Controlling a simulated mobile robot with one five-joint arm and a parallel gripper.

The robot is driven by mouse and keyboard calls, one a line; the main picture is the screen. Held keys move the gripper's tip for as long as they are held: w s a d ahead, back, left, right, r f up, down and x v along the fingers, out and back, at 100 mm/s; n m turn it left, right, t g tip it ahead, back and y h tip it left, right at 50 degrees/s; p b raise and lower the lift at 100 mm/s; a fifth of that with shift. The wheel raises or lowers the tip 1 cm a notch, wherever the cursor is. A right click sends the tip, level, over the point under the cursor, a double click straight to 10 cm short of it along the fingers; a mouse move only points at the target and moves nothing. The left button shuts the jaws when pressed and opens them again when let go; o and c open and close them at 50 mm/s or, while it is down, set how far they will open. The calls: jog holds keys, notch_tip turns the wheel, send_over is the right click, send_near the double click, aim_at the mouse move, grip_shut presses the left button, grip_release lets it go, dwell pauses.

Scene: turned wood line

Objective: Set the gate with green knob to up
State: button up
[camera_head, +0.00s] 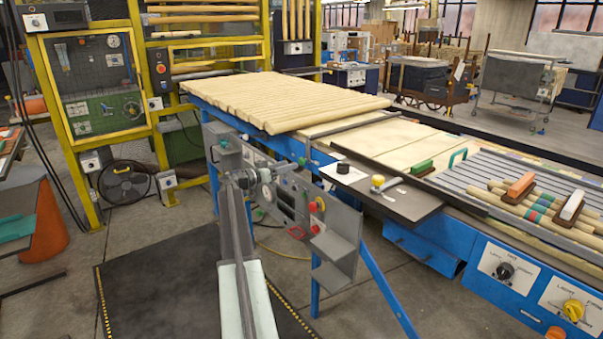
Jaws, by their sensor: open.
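I cannot make out for sure which part is the gate with the green knob. A green block-shaped handle on a dark base (421,168) sits at the near left corner of the ribbed grey bed, and a thin green loop handle (457,159) stands just right of it. A grey control panel (344,222) with red and yellow knobs hangs on the near side of the line. My arm reaches forward from the bottom centre. My gripper (243,179) is open and small in view, in front of the panel's left part, well left of the green handles. It appears empty.
Orange (520,185) and white (571,204) handled blocks lie near turned sticks on the ribbed bed (490,170). A blue control box (520,275) is lower right. A dark floor mat lies below my arm.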

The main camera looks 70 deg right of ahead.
aim_at(299, 161)
jog(key=x, duration=0.7)
jog(key=shift+s+d+r, duration=0.1)
jog(key=shift+s+d, duration=0.05)
jog(key=shift+d, duration=0.1)
grip_shut()
jog(key=shift+r, duration=0.1)
dwell(1.0)
